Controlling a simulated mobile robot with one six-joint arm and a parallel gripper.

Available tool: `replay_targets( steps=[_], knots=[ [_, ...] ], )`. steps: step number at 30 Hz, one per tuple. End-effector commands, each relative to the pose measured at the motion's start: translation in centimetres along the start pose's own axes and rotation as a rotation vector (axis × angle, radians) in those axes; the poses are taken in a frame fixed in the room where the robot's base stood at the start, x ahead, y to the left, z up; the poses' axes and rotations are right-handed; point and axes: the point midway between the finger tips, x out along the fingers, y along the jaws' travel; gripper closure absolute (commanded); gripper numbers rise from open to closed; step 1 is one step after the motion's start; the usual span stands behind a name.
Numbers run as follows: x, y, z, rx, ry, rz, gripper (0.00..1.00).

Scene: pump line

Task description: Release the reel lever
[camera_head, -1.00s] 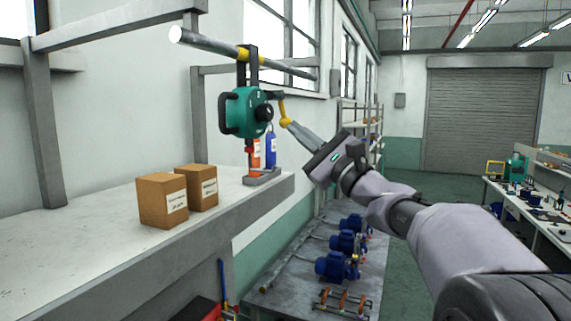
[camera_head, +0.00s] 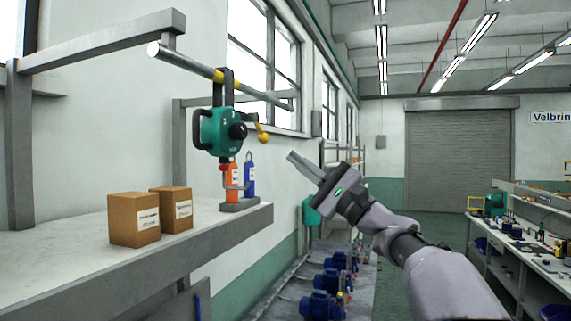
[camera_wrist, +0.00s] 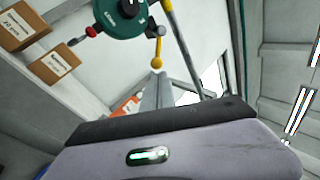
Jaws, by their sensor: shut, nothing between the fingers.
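The green reel (camera_head: 220,130) hangs from a bar by a dark bracket. It has a black handle on its left, a dark round knob in front and a red-ended hook below. Its yellow lever (camera_head: 262,134) slants down on the right side and ends in a ball; in the wrist view the lever (camera_wrist: 157,60) shows just beyond my fingertips. My gripper (camera_head: 291,156) is shut and empty, right of and slightly below the lever ball. In the head view a clear gap separates them. The fingers also show in the wrist view (camera_wrist: 155,84).
The bar (camera_head: 193,63) with a yellow band runs above the shelf (camera_head: 75,235). Two cardboard boxes (camera_head: 133,220) stand on it. An orange bottle (camera_head: 231,184) and a blue bottle (camera_head: 249,180) stand behind the reel's hook. Blue pumps (camera_head: 322,305) sit below on a bench.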

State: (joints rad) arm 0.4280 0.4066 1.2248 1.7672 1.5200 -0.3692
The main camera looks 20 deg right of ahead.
Motion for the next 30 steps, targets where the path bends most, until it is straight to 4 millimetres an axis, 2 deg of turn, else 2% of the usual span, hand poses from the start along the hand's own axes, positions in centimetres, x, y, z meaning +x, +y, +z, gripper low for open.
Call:
replay_targets(
  steps=[1, 6, 12, 27, 29, 30],
  knots=[
    [-1.4, 0.1, 0.0, -0.002, 0.002, -0.001, 1.0],
    [-5.2, 0.0, 0.2, -0.001, 0.002, -0.001, 1.0],
    [-7.7, -0.1, 0.4, 0.0, 0.0, 0.0, 1.0],
    [-8.1, -0.2, 0.4, -0.001, -0.001, 0.0, 1.0],
    [-8.0, 0.2, 0.6, 0.001, 0.0, 0.01, 1.0],
    [-7.9, 1.3, 1.0, 0.005, 0.003, 0.038, 1.0]
  ],
)
